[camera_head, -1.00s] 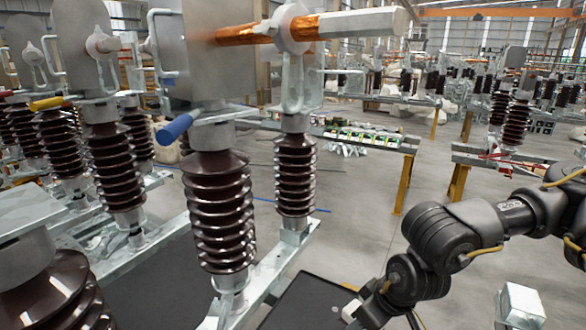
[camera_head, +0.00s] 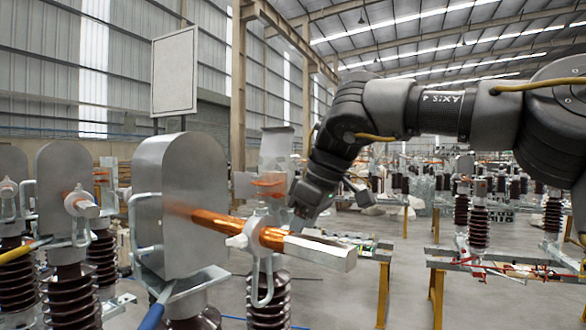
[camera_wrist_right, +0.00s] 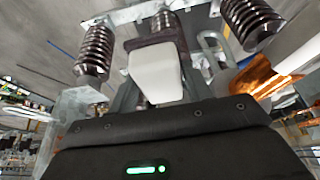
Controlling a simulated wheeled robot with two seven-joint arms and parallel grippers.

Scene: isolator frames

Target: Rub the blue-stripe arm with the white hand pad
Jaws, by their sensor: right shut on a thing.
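The blue-stripe arm (camera_head: 215,222) is a copper-coloured bar with a silver square end, reaching right from a grey metal housing. The blue bar (camera_head: 152,317) is below it at the bottom edge. My right gripper (camera_head: 298,222) comes down from above at the far side of the bar, near its silver end. Its fingertips are largely hidden in the head view. In the right wrist view it is shut on the white hand pad (camera_wrist_right: 157,75). Copper-coloured metal (camera_wrist_right: 258,80) shows to the right of the pad, apart from it in that picture. My left gripper is not in view.
A clamp with a looped bar (camera_head: 262,275) supports the bar over a brown ribbed insulator. More housings (camera_head: 64,180) and a yellow bar (camera_head: 22,250) stand at left. Open floor (camera_head: 345,295) and a bench with yellow legs (camera_head: 383,290) lie to the right.

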